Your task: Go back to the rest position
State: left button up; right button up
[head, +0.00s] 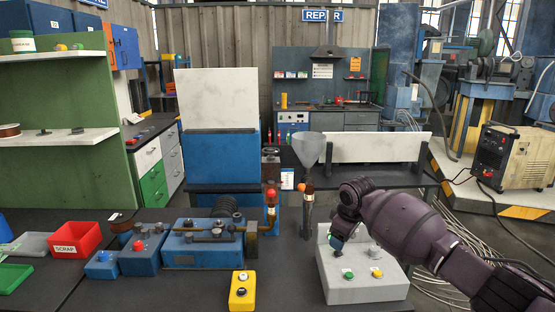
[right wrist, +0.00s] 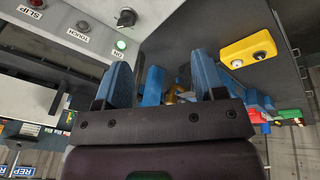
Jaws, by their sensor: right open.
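My right gripper (head: 336,242) reaches in from the right in the head view and hangs over the back left of a light grey control box (head: 335,288). In the right wrist view its two blue fingers (right wrist: 160,85) stand apart with a gap between them, and nothing is held. The box face (right wrist: 75,58) shows there with labels reading SLIP, TOUCH and ON, a black knob (right wrist: 127,17) and a lit green button (right wrist: 121,44). The exact clearance between fingertips and box is hard to tell. My left gripper is not in view.
A blue machine (head: 205,248), a yellow button box (head: 242,291) and a red scrap bin (head: 76,240) stand on the dark table. A funnel (head: 309,150) on a stand rises just left of the grey box.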

jog(key=a+r+t+y, duration=0.4)
jog(key=a+r+t, duration=0.1)
jog(key=a+t, duration=0.25)
jog(key=s+d+f+m+h, duration=0.1)
jog(key=s+d+f+m, duration=0.2)
jog(key=s+f, duration=0.6)
jog(key=s+d+f+m+h, duration=0.2)
jog(key=s+d+f, duration=0.6)
jog(key=s, duration=1.1)
jog(key=s+d+f+m+h, duration=0.1)
jog(key=s+d+f+m, duration=0.3)
jog(key=s+f, duration=0.6)
jog(key=s+d, duration=0.2)
jog(key=s, duration=0.2)
jog(key=shift+s+t+h, duration=0.2)
jog(key=shift+t+h, duration=0.15)
jog(key=shift+h, duration=0.05)
